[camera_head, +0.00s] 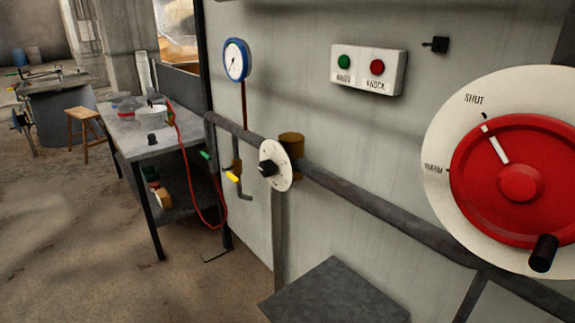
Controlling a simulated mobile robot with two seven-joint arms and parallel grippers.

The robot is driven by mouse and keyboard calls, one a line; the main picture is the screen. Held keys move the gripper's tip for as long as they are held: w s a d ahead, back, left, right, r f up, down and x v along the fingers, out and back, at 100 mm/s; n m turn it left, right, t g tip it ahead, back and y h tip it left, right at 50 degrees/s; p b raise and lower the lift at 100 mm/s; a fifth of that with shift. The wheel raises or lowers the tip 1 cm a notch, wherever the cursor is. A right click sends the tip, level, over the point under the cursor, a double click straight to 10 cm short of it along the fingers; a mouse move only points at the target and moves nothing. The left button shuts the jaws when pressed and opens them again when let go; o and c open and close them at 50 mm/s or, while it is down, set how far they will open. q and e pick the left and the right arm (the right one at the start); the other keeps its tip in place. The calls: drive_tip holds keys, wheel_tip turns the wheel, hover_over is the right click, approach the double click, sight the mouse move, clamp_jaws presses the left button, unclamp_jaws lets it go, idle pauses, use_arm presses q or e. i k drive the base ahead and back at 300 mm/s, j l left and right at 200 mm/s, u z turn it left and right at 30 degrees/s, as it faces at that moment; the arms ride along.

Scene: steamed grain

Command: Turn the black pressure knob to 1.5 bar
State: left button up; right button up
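The black pressure knob (267,169) sits at the centre of a round white dial plate (279,179) on the grey pipe, a little left of the middle of the head view. Marks ring the plate but are too small to read. A blue-rimmed pressure gauge (236,60) with a white face hangs on the wall above and left of the knob. Its dark needle is visible, but its numbers cannot be read. A red line runs down from the gauge to the pipe. Neither of my grippers is in view, and nothing touches the knob.
A large red handwheel (519,181) on a white plate fills the right side. A box with green and red buttons (369,69) is on the wall. A grey slab (335,294) stands below the pipe. A workbench (156,139) with jars and a red cable is at left.

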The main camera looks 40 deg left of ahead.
sight(267, 168)
drive_tip(key=i+j+z, duration=0.1)
drive_tip(key=j+z, duration=0.15)
drive_tip(key=j, duration=0.65)
drive_tip(key=j+z, duration=0.25)
drive_tip(key=j, duration=1.55)
drive_tip(key=j+z, duration=0.1)
drive_tip(key=j, duration=0.8)
drive_tip(key=k+j, duration=0.1)
drive_tip(key=j, duration=0.85)
